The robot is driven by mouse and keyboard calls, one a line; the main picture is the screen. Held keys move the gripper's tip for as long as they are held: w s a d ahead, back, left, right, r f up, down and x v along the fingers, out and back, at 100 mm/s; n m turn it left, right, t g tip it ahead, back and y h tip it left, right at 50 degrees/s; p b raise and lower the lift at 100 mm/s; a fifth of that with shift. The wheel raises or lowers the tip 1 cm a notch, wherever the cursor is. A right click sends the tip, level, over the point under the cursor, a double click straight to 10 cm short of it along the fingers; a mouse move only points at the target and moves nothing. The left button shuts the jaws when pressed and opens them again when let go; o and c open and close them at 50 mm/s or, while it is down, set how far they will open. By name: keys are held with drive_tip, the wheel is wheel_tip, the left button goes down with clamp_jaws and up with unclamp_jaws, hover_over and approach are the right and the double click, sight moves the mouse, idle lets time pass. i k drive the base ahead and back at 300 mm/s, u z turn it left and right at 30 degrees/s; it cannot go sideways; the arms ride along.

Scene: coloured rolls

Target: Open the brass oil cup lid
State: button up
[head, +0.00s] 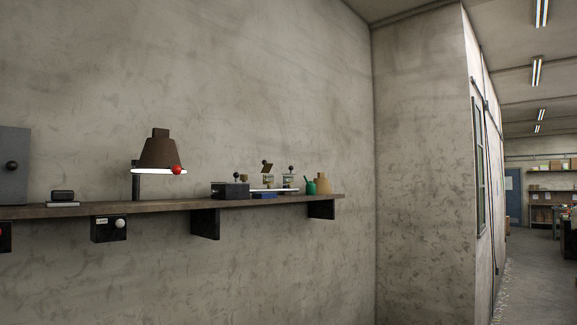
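Far off on the wall shelf (150,206), two small cup-like things stand above a pale tray (291,190). The left one (268,180) is brass-coloured at its body, with a brownish flap tilted up above it. The right one (288,182) is greyish and brassy, with a dark ball knob on top; its top looks closed. Both are too small to tell for certain which is the brass oil cup. My gripper is not in view.
The shelf also holds a brown-shaded lamp (158,152) with a red ball, a dark box (230,191), a blue block (264,196), a green pot (310,188) and a tan jar (323,185). A black box (107,229) hangs below. Open floor (530,280) lies right.

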sight(267, 167)
drive_tip(key=z, duration=0.5)
drive_tip(key=i, duration=2.2)
drive_tip(key=u, duration=0.85)
